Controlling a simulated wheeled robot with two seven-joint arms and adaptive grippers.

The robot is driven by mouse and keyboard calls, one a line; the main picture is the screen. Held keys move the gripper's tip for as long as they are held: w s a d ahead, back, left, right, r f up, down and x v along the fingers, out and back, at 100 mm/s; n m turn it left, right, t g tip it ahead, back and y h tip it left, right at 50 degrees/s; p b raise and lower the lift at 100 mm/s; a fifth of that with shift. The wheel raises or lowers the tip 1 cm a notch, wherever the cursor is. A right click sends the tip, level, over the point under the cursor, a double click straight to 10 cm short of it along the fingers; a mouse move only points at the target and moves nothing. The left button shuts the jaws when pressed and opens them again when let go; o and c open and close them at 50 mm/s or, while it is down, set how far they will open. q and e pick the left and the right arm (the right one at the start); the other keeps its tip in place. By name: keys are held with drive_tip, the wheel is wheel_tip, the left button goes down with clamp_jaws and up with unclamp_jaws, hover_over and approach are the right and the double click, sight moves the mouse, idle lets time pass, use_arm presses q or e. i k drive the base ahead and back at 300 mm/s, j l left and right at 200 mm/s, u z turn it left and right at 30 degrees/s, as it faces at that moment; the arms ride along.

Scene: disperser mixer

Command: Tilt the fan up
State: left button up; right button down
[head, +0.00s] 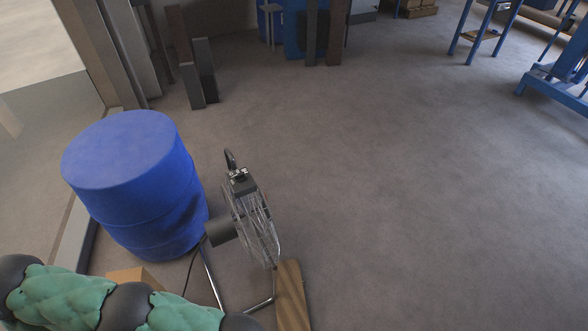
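The fan (258,226) stands on the floor right of the blue barrel. It has a round wire cage, a dark motor housing (221,230) on its left side, a dark handle on top and a tubular metal stand (262,303). Its cage is seen nearly edge-on and faces right. My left arm, green and black, crosses the lower left corner in front of the fan's near side. Its gripper is out of the picture, and so is my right gripper. No contact with the fan is visible.
A large blue barrel (135,185) stands close to the fan's left. A wooden board (291,297) lies by the stand, and a cardboard-coloured box (135,277) is partly hidden behind my arm. Blue frames (556,75) stand far right. The floor (400,190) to the right is clear.

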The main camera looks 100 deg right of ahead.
sight(236, 218)
drive_tip(key=z, duration=3)
drive_tip(key=i+l, duration=0.15)
drive_tip(key=l, duration=0.45)
drive_tip(key=i+l+u, duration=0.15)
drive_tip(key=l, duration=0.5)
drive_tip(key=i+l, duration=0.1)
drive_tip(key=l, duration=0.5)
drive_tip(key=i+l+u, duration=0.15)
drive_tip(key=l, duration=1.1)
drive_tip(key=i+l+u, duration=0.15)
drive_tip(key=i+l, duration=0.15)
drive_tip(key=i+l+u, duration=0.1)
drive_tip(key=i+l, duration=0.2)
drive_tip(key=l, duration=0.2)
drive_tip(key=i+l+u, duration=0.15)
drive_tip(key=i+l, duration=0.15)
drive_tip(key=l, duration=0.15)
